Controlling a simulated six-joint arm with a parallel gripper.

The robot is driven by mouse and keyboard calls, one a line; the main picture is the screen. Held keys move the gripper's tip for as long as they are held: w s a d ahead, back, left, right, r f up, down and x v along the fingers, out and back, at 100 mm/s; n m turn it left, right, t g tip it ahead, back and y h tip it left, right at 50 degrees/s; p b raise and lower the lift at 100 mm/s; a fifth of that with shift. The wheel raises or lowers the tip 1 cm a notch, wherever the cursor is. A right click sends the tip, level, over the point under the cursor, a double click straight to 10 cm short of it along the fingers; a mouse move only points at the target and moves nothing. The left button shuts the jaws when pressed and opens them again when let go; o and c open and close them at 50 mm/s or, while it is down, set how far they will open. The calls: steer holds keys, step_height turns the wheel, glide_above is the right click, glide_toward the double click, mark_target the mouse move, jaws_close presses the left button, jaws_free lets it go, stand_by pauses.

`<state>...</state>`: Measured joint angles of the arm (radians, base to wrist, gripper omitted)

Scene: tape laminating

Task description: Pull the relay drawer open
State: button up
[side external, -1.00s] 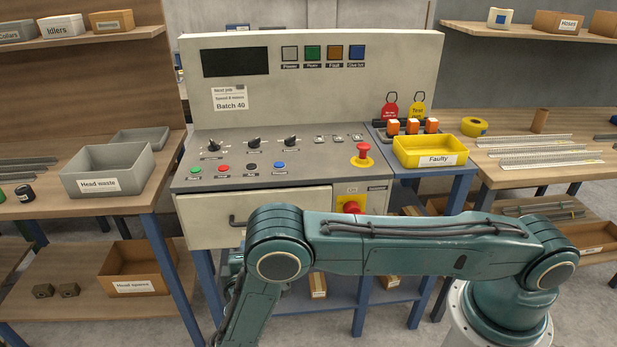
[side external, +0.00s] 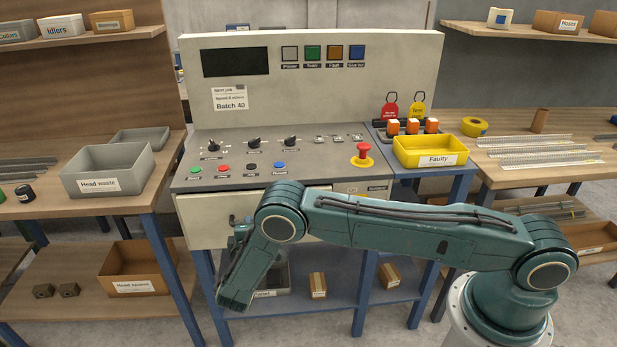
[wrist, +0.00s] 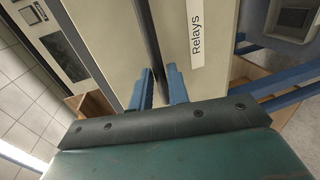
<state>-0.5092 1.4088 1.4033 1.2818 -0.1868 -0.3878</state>
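The relay drawer has a pale front (side external: 205,221) under the sloping control panel, and my arm covers much of it in the side view. In the wrist view the pale front with the "Relays" label (wrist: 197,35) lies just beyond my fingers. My gripper (wrist: 161,88) points at the front, its two blue fingers apart with a gap between them. In the side view my gripper (side external: 238,233) is close to the drawer front, partly hidden by my wrist. The drawer looks closed.
A red stop button (side external: 363,152) stands on the panel's right. A grey bin (side external: 107,172) is on the left bench, a yellow bin (side external: 430,151) on the right. Blue legs (side external: 207,285) and a lower shelf (side external: 335,295) with small boxes lie below the drawer.

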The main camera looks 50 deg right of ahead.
steer(key=shift+x, duration=1)
steer(key=shift+c, duration=0.5)
jaws_close()
steer(key=f+v, duration=0.2)
steer(key=v, duration=0.9)
steer(key=f+v, duration=0.2)
steer(key=v, duration=0.9)
steer(key=shift+s+a+f, duration=0.25)
steer(key=shift+s+a, duration=0.25)
steer(key=shift+o, duration=0.5)
jaws_free()
